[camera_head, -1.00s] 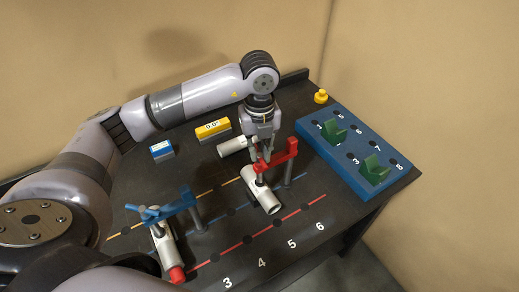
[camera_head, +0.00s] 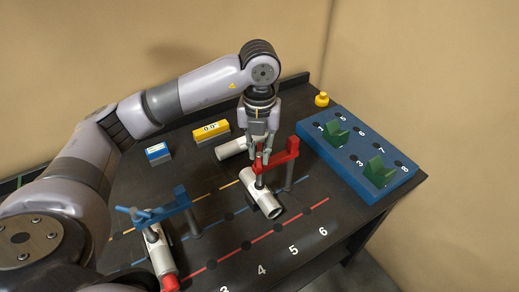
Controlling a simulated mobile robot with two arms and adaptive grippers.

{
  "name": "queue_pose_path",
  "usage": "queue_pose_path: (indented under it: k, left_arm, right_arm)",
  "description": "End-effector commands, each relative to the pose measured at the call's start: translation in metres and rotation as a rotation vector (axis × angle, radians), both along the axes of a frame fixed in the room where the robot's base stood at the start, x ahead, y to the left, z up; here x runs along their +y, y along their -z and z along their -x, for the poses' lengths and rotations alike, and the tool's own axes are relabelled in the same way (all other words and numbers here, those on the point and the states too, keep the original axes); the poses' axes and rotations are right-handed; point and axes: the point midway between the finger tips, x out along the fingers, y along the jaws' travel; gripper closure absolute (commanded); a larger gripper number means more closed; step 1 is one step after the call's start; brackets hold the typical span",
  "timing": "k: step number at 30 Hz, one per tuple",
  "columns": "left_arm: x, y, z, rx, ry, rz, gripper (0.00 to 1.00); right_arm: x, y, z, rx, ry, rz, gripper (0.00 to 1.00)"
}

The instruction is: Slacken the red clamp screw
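The red clamp (camera_head: 288,158) stands on a post on the dark table. Its arm reaches left over a white pipe (camera_head: 264,203), and its screw (camera_head: 259,182) comes down onto the pipe. My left gripper (camera_head: 259,160) points down at the top of this screw, at the left end of the red arm. Its two fingers lie on either side of the screw's top. The screw's head is mostly hidden between them, so I cannot tell whether they grip it. My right gripper is not in view.
A blue clamp (camera_head: 170,207) holds another white pipe (camera_head: 160,252) at front left. A third white pipe (camera_head: 232,148) lies behind my gripper. A yellow 0.0 display (camera_head: 211,131) and blue box (camera_head: 158,152) stand behind. A blue rack (camera_head: 345,143) with green holders is at right.

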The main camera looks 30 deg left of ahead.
Motion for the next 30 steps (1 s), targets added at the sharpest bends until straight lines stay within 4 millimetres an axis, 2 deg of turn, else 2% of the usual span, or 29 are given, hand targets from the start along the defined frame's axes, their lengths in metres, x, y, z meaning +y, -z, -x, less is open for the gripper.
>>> queue_pose_path:
  k: [9,20,23,30]
  left_arm:
    - [0.0,0.0,0.0,0.0,-0.002,0.001,0.61]
    - [0.0,-0.004,-0.001,-0.003,-0.002,0.001,0.61]
    - [0.0,-0.016,-0.001,-0.004,-0.003,0.002,0.61]
    - [0.0,-0.068,-0.002,-0.008,-0.002,0.0,0.61]
  right_arm:
    - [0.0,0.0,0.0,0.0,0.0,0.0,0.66]
    - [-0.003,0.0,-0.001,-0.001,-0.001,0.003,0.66]
    - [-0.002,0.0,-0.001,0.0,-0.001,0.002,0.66]
    - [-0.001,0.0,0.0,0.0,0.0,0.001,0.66]
